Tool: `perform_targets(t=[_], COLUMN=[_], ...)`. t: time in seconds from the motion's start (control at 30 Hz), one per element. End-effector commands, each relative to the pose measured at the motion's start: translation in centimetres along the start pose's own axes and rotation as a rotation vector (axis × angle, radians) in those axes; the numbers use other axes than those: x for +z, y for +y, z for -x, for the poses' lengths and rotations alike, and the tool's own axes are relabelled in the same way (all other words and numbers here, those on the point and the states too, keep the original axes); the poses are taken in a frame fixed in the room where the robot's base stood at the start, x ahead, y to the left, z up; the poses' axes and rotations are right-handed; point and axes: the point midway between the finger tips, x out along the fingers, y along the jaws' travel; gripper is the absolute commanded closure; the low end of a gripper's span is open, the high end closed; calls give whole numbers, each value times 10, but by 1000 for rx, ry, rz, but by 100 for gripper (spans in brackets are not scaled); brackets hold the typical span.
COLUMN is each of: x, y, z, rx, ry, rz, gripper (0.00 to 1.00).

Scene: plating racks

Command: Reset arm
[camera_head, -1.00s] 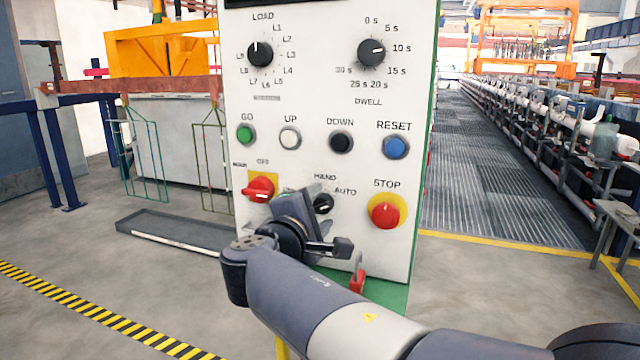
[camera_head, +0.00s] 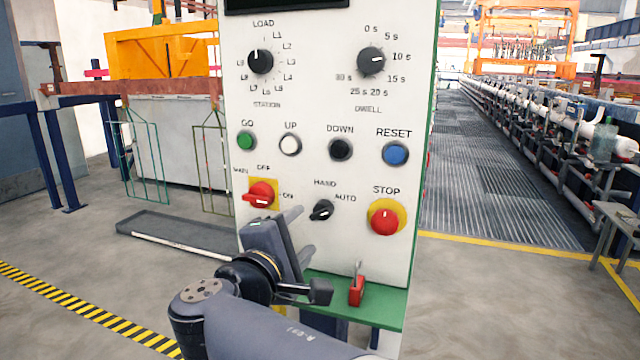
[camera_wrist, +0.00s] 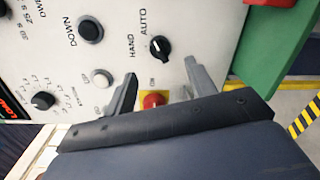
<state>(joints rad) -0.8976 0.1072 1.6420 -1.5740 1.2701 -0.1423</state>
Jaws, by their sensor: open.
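My gripper (camera_head: 303,232) is open and empty in front of the lower part of the white control panel (camera_head: 300,100). In the head view it is below the red MAIN switch (camera_head: 260,194) and to the lower left of the black HAND/AUTO switch (camera_head: 321,210). In the wrist view, the open fingers (camera_wrist: 160,74) frame part of the red MAIN switch (camera_wrist: 154,100), and the HAND/AUTO switch (camera_wrist: 159,47) shows above it. I cannot tell the gap to the panel exactly. My wrist and forearm cover the panel's lower left.
The red STOP button (camera_head: 384,217) and blue RESET button (camera_head: 395,153) are on the panel's right. A red-bodied part (camera_head: 356,290) stands on the green ledge (camera_head: 385,306) below. A grey tray (camera_head: 178,233) lies on the floor at left. Open floor is at right.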

Motion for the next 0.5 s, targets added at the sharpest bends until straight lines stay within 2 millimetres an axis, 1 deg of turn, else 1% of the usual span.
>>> perform_targets(t=[0.03, 0.27, 0.47, 0.5], x=[0, 0, 0, 1], y=[-2, -2, -2, 5], z=[-9, -49, -87, -82], rx=[-1, -2, -1, 1], ry=[-4, -4, -4, -1], rz=[-1, 0, 0, 39], gripper=[47, 47, 47, 47])
